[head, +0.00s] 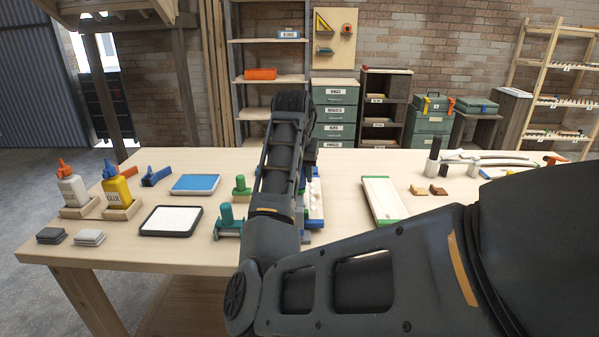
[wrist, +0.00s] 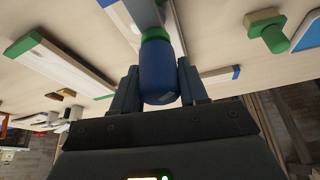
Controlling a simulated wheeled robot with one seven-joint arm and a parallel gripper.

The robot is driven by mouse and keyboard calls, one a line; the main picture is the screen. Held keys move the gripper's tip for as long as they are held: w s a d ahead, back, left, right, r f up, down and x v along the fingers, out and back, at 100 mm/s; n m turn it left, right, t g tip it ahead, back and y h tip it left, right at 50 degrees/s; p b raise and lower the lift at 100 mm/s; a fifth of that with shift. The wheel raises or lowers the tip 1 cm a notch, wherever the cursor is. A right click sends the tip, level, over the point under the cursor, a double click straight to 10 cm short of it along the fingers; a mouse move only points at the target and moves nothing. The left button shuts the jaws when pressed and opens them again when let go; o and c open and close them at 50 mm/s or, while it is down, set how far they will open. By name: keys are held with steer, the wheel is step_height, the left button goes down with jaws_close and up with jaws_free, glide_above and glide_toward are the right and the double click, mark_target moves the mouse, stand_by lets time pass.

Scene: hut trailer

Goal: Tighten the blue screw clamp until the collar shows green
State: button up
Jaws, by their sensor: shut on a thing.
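In the wrist view, the blue screw clamp's handle (wrist: 158,78) is a blue cylinder with a green collar band (wrist: 155,34) at its far end. A grey bar of the clamp runs on beyond the collar. My gripper (wrist: 158,88) is shut on the blue handle, with one dark finger on each side. In the head view, my arm hides the gripper and most of the clamp; only small blue parts (head: 306,213) show beside the arm, near a white-topped piece.
A teal-handled clamp (head: 228,222) and a green-handled piece (head: 241,187) stand left of my arm. A green-ended board (head: 381,200) lies right. Bare tabletop (head: 345,175) shows between.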

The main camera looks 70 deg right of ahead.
steer(key=shift+f, duration=0.1)
steer(key=o, duration=1)
steer(key=shift+b+v, duration=0.4)
steer(key=shift+v, duration=3.55)
